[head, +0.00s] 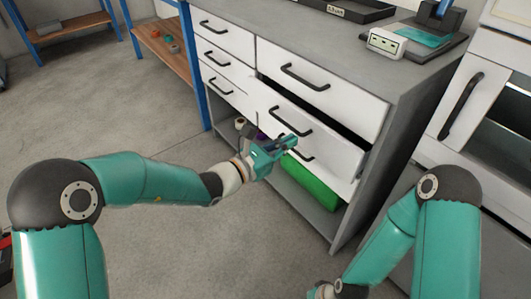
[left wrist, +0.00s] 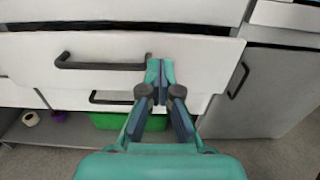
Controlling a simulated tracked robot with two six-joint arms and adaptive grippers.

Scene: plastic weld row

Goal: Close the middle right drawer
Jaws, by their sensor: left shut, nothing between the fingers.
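The middle right drawer (head: 335,132) is pulled partly out of the cabinet, with a dark gap above its white front. It also shows in the left wrist view (left wrist: 205,62), with its black bar handle (left wrist: 100,64) left of the fingers. My left gripper (head: 288,143) is shut and empty, its fingertips at the drawer front near the right end of the handle; I cannot tell whether they touch. In the left wrist view the closed fingers (left wrist: 160,70) point at the drawer front.
The upper right drawer (head: 320,85) and the left drawers (head: 220,55) look closed. A green object (head: 310,182) lies on the open shelf below. An appliance with a long handle (head: 462,105) stands to the right. The floor (head: 110,120) at left is clear.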

